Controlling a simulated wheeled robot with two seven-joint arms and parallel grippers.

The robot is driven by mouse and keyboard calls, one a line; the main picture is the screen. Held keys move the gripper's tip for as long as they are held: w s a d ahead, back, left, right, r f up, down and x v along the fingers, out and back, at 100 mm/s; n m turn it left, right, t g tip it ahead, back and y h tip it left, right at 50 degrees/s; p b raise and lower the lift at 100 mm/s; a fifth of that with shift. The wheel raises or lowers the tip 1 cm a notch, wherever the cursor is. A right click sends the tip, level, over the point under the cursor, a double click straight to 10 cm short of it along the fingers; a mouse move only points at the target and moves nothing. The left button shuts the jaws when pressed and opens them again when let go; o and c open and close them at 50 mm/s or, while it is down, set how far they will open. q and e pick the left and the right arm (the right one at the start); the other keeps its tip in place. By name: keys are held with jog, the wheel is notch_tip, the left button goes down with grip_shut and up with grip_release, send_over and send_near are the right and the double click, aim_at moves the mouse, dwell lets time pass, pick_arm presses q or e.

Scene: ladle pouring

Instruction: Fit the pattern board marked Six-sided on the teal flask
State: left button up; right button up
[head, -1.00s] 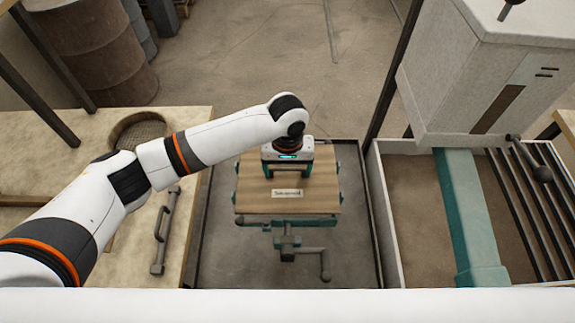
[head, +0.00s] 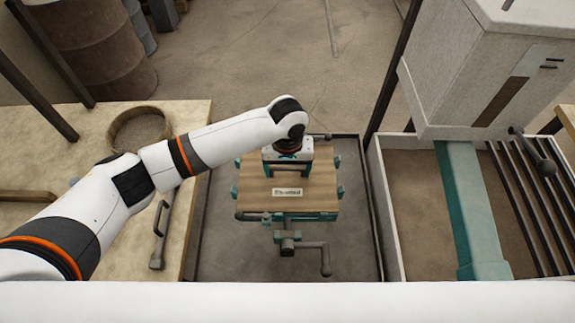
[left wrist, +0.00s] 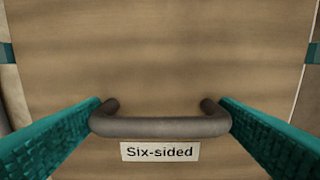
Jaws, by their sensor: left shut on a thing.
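The wooden pattern board (head: 258,196) has a white label, which reads "Six-sided" in the left wrist view (left wrist: 160,152). My left gripper (head: 287,160) is above its back part. In the left wrist view its teal fingers (left wrist: 160,122) are shut on the board's grey handle (left wrist: 160,128). The teal flask (head: 303,217) is under the board, mostly hidden by it; its side lugs show left and right. The board looks lined up with the flask. I cannot tell whether it is fully seated. My right gripper is not in view.
A crank (head: 325,262) sticks out at the flask's front. A workbench (head: 190,122) at left holds a round sieve (head: 140,108) and a grey handled tool (head: 160,225). At right is a sand-filled bin (head: 400,258) with a teal beam and a large pale box.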

pick_arm(q)
jog(key=shift+f, duration=0.15)
jog(key=o, duration=0.8)
notch_tip(320, 180, up, 6)
jog(key=p, duration=0.7)
jog(key=shift+p, duration=0.4)
